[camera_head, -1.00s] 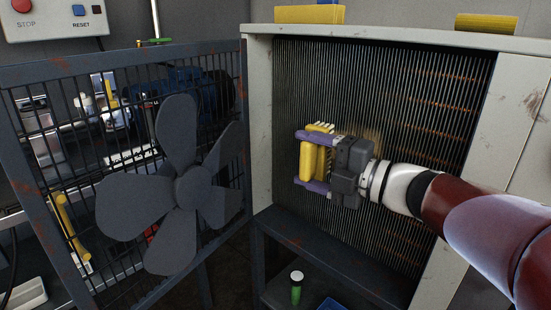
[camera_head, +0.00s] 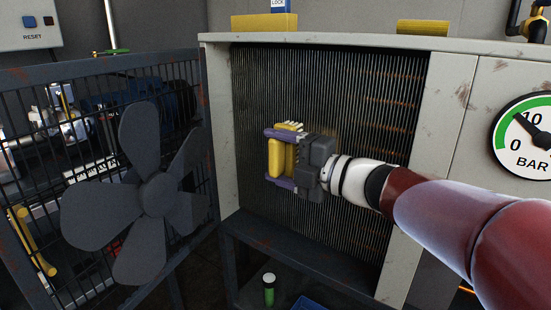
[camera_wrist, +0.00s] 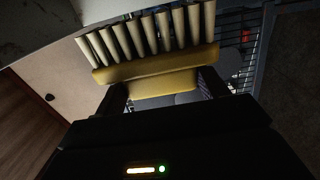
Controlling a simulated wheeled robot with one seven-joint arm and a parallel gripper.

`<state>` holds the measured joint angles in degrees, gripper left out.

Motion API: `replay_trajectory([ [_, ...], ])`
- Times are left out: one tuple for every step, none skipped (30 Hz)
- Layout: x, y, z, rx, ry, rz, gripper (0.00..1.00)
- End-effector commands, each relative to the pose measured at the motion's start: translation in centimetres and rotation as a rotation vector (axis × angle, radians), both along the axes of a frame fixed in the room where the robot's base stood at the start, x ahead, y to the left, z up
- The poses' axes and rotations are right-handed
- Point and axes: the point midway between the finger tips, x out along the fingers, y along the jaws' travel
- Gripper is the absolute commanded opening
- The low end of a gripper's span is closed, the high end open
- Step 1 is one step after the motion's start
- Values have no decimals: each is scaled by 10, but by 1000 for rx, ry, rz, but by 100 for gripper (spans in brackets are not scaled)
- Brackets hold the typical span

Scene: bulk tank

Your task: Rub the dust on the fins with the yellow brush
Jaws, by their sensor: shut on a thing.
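My gripper (camera_head: 279,158) is shut on the yellow brush (camera_head: 281,160) and holds it in front of the fins (camera_head: 330,100). The brush is upright between the two purple fingers, its yellow back towards the left. In the wrist view the brush (camera_wrist: 150,72) shows a row of pale bristle tufts along its far side. The fins are thin vertical metal strips in a pale cabinet. I cannot tell whether the bristles touch the fins.
A dark fan (camera_head: 152,195) on an open mesh door (camera_head: 35,135) stands left of the cabinet (camera_head: 222,130). Yellow blocks (camera_head: 265,23) lie on the cabinet top. A green cylinder (camera_head: 269,290) stands on the shelf below. A pressure gauge (camera_head: 525,138) is at right.

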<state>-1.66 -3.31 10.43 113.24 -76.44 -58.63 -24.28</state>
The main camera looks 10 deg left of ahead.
Motion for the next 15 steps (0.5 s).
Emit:
replay_trajectory([
  [6, -6, -9, 0, 16, -19, 48],
  [7, -3, -9, 0, 16, -19, 48],
  [8, 0, -9, 0, 17, -18, 48],
  [9, 3, -9, 0, 17, -18, 48],
  [10, 6, -9, -1, 18, -17, 48],
  [11, 10, -9, 0, 17, -16, 48],
  [12, 12, -8, -1, 16, -15, 48],
  [12, 15, -8, 0, 15, -15, 48],
  [13, 18, -7, -1, 14, -14, 48],
  [13, 20, -7, 0, 13, -13, 48],
  [13, 21, -6, 0, 13, -13, 48],
  [13, 23, -6, 0, 12, -12, 48],
  [13, 23, -6, 0, 12, -11, 48],
  [13, 24, -5, 0, 11, -10, 48],
  [13, 26, -5, 0, 11, -9, 48],
])
